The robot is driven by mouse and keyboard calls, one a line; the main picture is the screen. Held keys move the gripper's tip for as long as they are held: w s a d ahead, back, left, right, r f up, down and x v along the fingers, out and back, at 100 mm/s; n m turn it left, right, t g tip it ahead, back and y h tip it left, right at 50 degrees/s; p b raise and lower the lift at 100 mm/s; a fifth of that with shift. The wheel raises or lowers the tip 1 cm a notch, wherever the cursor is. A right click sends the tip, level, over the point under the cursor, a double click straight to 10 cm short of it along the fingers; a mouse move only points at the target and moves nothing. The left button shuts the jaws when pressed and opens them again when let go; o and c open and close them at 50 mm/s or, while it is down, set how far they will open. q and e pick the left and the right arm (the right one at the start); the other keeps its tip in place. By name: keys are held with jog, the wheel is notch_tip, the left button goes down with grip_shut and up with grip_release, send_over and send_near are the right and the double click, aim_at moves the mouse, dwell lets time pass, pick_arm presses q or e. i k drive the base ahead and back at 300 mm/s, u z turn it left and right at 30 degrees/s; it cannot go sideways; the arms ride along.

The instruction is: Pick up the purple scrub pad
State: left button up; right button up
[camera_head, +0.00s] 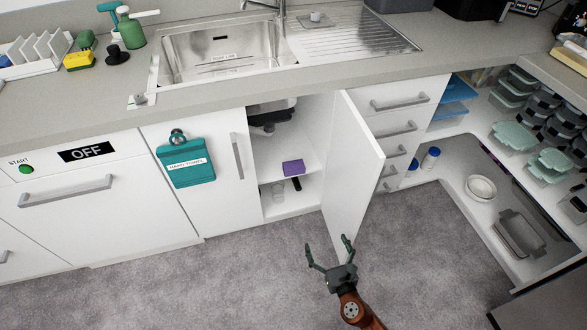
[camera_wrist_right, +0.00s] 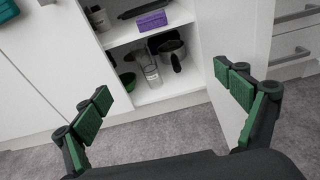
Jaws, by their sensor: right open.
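The purple scrub pad (camera_head: 293,167) is a small purple block on the upper shelf of the open cabinet under the sink. It also shows in the right wrist view (camera_wrist_right: 152,20), near the front edge of the shelf. My right gripper (camera_head: 329,246) is open and empty, above the floor in front of the cabinet, low and apart from the pad. Its two green-padded fingers (camera_wrist_right: 165,97) are spread wide in the right wrist view, with the pad beyond and above them. My left gripper is in neither view.
The open cabinet door (camera_head: 352,175) stands out just right of the opening. The floor (camera_head: 230,285) in front is clear.

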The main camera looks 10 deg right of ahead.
aim_at(295, 168)
jog(key=u, duration=0.05)
jog(key=i, duration=1)
jog(key=z, duration=0.05)
